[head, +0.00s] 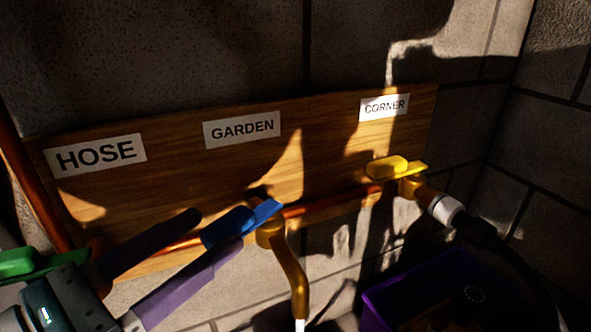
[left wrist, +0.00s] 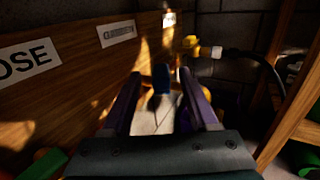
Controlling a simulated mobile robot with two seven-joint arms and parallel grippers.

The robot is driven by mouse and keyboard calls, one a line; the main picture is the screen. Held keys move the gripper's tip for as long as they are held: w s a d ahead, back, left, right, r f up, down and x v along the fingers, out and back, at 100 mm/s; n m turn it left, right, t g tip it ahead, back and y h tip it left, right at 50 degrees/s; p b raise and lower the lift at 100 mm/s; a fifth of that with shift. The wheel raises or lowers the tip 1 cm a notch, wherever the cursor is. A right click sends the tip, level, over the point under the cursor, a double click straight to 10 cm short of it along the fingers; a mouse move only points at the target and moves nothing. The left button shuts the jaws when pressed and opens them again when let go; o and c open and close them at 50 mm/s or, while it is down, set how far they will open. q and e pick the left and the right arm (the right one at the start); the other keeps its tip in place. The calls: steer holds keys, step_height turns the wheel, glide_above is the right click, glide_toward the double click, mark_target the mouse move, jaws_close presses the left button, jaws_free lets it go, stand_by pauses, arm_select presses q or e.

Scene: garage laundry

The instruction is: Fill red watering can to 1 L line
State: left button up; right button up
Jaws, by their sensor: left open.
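My left gripper (head: 220,229) has its two purple fingers open, pointing at the blue lever (head: 240,222) of the middle tap, under the GARDEN label (head: 242,129). The blue lever is between the fingertips in the left wrist view (left wrist: 160,79); I cannot tell whether either finger touches it. The brass spout (head: 291,268) of this tap bends downward. Something pale shows at its lower end at the picture's edge; I cannot tell what it is. I see no red watering can in either view. My right gripper is not in view.
A yellow-handled tap (head: 393,168) under the CORNER label (head: 384,106) has a dark hose attached. A green lever (head: 16,263) is at the far left, near the HOSE label (head: 96,154). A purple crate (head: 378,306) stands below right. A wooden frame (left wrist: 289,110) is at the right.

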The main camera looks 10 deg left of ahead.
mark_target(245, 218)
arm_select(q)
steer(key=x, duration=0.7)
jaws_close()
stand_by(0.3)
stand_by(1.0)
